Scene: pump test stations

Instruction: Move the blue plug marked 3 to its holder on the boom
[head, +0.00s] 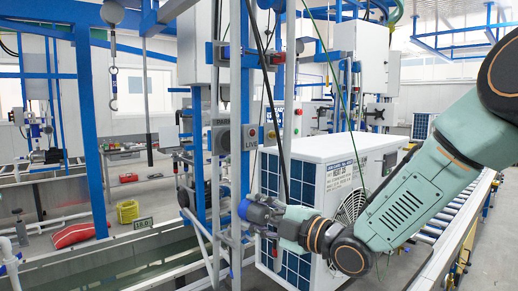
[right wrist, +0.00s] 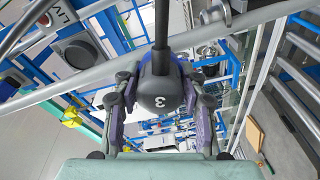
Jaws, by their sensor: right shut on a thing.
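My right gripper (head: 256,210) reaches in from the right beside the upright grey posts. It is shut on the plug marked 3, whose blue end (head: 243,209) shows at the fingertips. In the right wrist view the plug (right wrist: 160,92) looks dark grey with a white 3. It sits between both fingers, and a dark cable runs up from it. A grey socket box marked PARK (head: 221,140) and one marked LIVE (head: 250,138) are on the posts above the gripper. I cannot tell which part is the plug's holder on the boom. My left gripper is not in view.
A white unit with blue panels (head: 322,180) stands close behind my right gripper. A roller conveyor (head: 450,220) runs along the right. Hanging cables (head: 268,80) pass near the posts. A long water tank (head: 130,255) lies at the lower left. A red bag (head: 73,235) lies beyond it.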

